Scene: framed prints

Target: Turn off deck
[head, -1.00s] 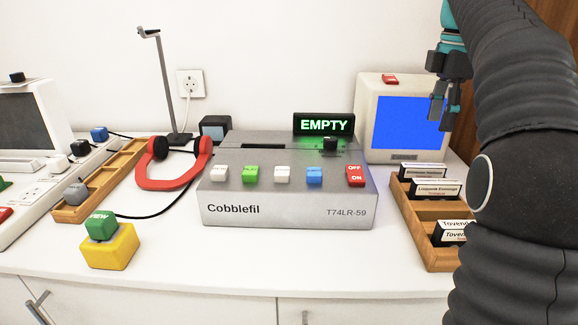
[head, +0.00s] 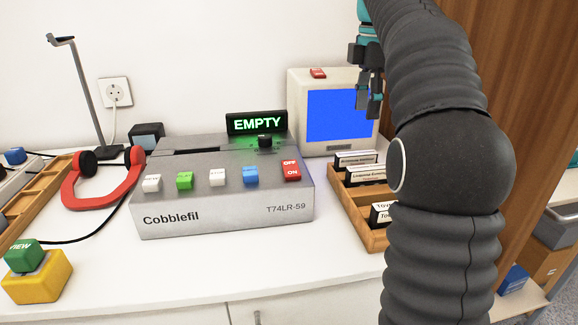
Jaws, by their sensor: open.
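The deck (head: 228,212) is a grey box labelled "Cobblefil T74LR-59" on the white counter. Its red OFF/ON switch (head: 291,171) is at the right end of a row of white, green and blue buttons. The lit green display (head: 256,123) behind it reads "EMPTY". A black knob (head: 265,142) sits below the display. My gripper (head: 368,104) is open and empty, pointing down in front of the monitor's right part, up and to the right of the switch. It is apart from the deck.
A monitor (head: 335,112) with a blue screen stands behind. A wooden tray (head: 374,238) of cassettes is right of the deck. Red headphones (head: 104,203), a headphone stand (head: 88,95) and a yellow box (head: 38,278) with a green VIEW button are left. Counter in front is clear.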

